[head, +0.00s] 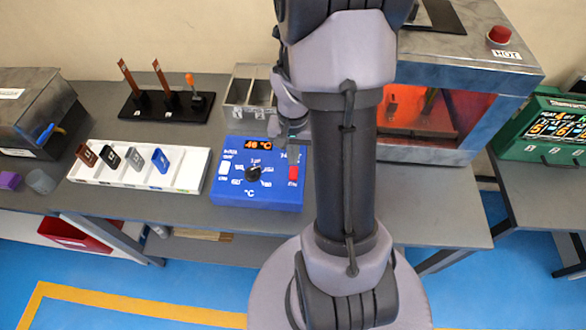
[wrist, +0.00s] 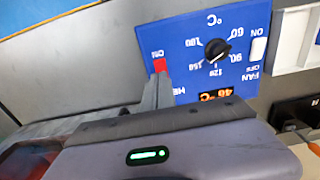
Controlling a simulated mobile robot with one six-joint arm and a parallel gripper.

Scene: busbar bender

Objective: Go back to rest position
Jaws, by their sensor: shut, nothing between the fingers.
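My gripper (head: 293,152) is shut and empty, and my arm stands in front of the middle of the bench in the head view. Its fingertips are close to the red switch (head: 294,173) on the blue control box (head: 258,199). In the wrist view the fingers (wrist: 158,88) end just by the red switch (wrist: 160,66); I cannot tell if they touch it. The box has a black knob (head: 254,174), a white fan switch (head: 224,167) and a display (head: 257,144) that reads 46 °C. My wrist hides part of the box's heater side.
A heater cabinet (head: 520,68) with an orange-glowing window stands right of my arm. Left are a white tray (head: 125,178) with coloured clips, a black tool stand (head: 168,113), a metal bin (head: 240,112) and a clear box (head: 70,95). A green device (head: 540,105) is far right.

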